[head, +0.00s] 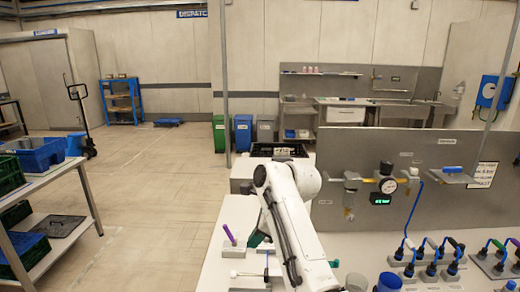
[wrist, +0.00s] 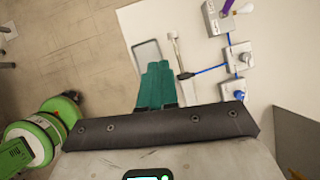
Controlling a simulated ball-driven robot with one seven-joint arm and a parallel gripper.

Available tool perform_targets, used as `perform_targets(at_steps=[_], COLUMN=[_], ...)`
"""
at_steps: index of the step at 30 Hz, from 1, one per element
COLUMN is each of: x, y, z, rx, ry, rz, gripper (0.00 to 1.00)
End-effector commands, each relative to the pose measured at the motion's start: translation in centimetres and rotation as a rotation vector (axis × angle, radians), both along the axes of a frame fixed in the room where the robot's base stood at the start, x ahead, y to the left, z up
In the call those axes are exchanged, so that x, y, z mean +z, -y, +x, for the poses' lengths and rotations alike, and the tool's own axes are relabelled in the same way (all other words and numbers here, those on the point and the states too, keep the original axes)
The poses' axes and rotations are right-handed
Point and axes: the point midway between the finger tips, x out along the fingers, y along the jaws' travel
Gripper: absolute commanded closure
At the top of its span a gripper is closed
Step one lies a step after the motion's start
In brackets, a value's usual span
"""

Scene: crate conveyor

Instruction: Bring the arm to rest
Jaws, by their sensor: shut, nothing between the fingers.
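My gripper (wrist: 157,70) shows its teal fingers pressed together in the wrist view. They are shut with nothing between them. The fingers appear over the white worktop (wrist: 130,20), near its edge, with the bare floor to the left. A flat grey frame (wrist: 147,50) and a pale stick-like tool (wrist: 173,42) lie beyond and beside the fingertips. In the head view my white arm reaches over the worktop and hides part of it. The gripper is mostly hidden there.
Small grey blocks (wrist: 239,57) joined by a blue cable stand right of the fingers. A purple handle (head: 229,235) stands at the worktop's left. A grey panel with a gauge (head: 388,185) rises behind. Blue cups (head: 389,282) and several cabled plugs stand right. Open floor lies left.

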Motion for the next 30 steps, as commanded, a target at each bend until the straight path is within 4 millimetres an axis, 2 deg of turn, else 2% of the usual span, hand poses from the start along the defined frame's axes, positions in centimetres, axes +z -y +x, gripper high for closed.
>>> perform_targets(at_steps=[10, 14, 17, 20, 24, 26, 30], x=[-5.4, -8.5, -11.6, -14.9, -18.9, -20.4, -22.9], y=[3.3, 5.3, 7.5, 10.2, 13.9, 15.4, 18.8], z=[-2.3, -4.1, -6.3, -9.4, -14.6, -17.0, -23.0], rx=[0.137, 0.221, 0.31, 0.424, 0.596, 0.67, 0.849], ry=[0.075, 0.113, 0.151, 0.193, 0.246, 0.266, 0.301], rz=[-0.067, -0.11, -0.153, -0.208, -0.286, -0.319, -0.392], gripper=[1.0, 1.0, 1.0, 1.0, 1.0, 1.0, 1.0])
